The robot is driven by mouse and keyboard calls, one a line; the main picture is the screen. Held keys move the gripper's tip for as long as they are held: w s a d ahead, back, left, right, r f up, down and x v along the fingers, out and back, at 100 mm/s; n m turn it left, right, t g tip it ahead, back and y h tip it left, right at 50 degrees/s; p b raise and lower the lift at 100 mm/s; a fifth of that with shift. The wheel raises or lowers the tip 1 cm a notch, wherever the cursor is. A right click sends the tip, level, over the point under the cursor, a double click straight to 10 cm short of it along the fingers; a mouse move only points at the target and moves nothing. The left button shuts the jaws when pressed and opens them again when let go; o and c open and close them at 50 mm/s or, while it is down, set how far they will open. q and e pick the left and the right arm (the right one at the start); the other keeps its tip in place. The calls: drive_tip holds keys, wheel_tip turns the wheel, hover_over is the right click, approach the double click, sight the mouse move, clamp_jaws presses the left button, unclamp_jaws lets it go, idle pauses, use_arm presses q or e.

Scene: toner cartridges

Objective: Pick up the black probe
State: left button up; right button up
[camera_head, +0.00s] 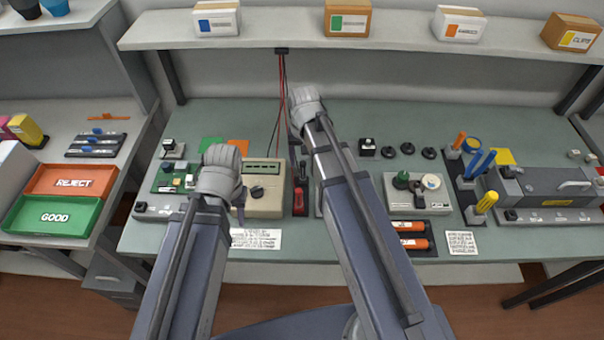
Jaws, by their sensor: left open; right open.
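A dark slim piece (303,170), which looks like the black probe, stands at the bench's middle, at the upper end of a black-and-red holder (300,199). It is partly crowded by my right arm, so its full shape is unclear. Red and black leads (281,90) hang from a clip under the shelf towards it.
A circuit board (170,178) lies left of the meter. Orange cartridges (412,243), a grey fixture (418,192) and a large grey machine (545,190) stand to the right. Red REJECT (100,183) and green GOOD (80,217) trays are far left. A shelf (400,30) spans the back.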

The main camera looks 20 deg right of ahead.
sight(303, 172)
use_arm(q)
drive_tip(key=shift+f+b, duration=2.85)
drive_tip(key=shift+f, duration=0.4)
use_arm(e)
drive_tip(key=shift+w+f, duration=0.15)
drive_tip(key=shift+f, duration=3.1)
use_arm(q)
drive_tip(key=shift+r, duration=0.1)
use_arm(e)
drive_tip(key=shift+r, duration=0.1)
clamp_jaws()
